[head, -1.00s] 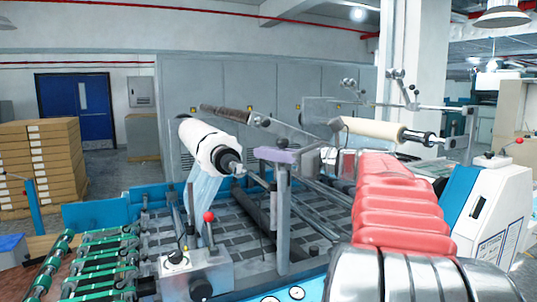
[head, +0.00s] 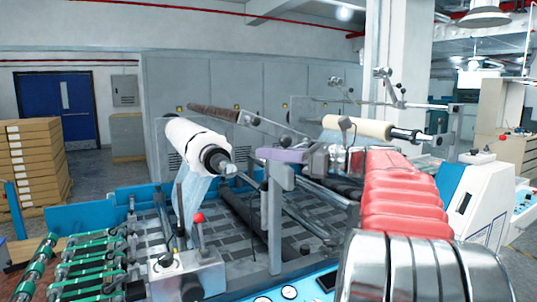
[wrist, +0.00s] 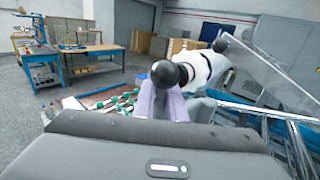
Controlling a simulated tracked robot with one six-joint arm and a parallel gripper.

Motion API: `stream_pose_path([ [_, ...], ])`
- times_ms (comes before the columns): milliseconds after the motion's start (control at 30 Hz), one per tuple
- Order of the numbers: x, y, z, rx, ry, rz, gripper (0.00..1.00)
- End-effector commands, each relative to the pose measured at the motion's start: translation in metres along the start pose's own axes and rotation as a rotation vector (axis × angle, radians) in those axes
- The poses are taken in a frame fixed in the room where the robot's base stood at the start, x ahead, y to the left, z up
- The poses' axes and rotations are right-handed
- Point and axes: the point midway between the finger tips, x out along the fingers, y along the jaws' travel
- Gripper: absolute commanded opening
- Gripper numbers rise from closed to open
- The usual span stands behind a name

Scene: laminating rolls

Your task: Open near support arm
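A second, cream roll (head: 357,127) sits farther back on the right. A small lever with a red ball (head: 198,218) rises in front of the film roll. Green rollers (head: 90,265) lie at lower left. A white control console (head: 485,205) stands on the right.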

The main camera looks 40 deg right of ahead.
Motion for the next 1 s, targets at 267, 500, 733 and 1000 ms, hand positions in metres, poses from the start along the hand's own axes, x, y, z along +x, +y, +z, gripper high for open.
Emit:
stream_pose_path([
  [267,0.000,0.000,0.000,0.000,0.000,0.000,0.28],
  [500,0.000,0.000,0.001,-0.001,-0.001,-0.001,0.28],
  [733,-0.013,-0.001,0.000,0.000,-0.001,-0.003,0.28],
  [1000,-0.053,-0.001,0.000,0.000,-0.001,-0.005,0.28],
])
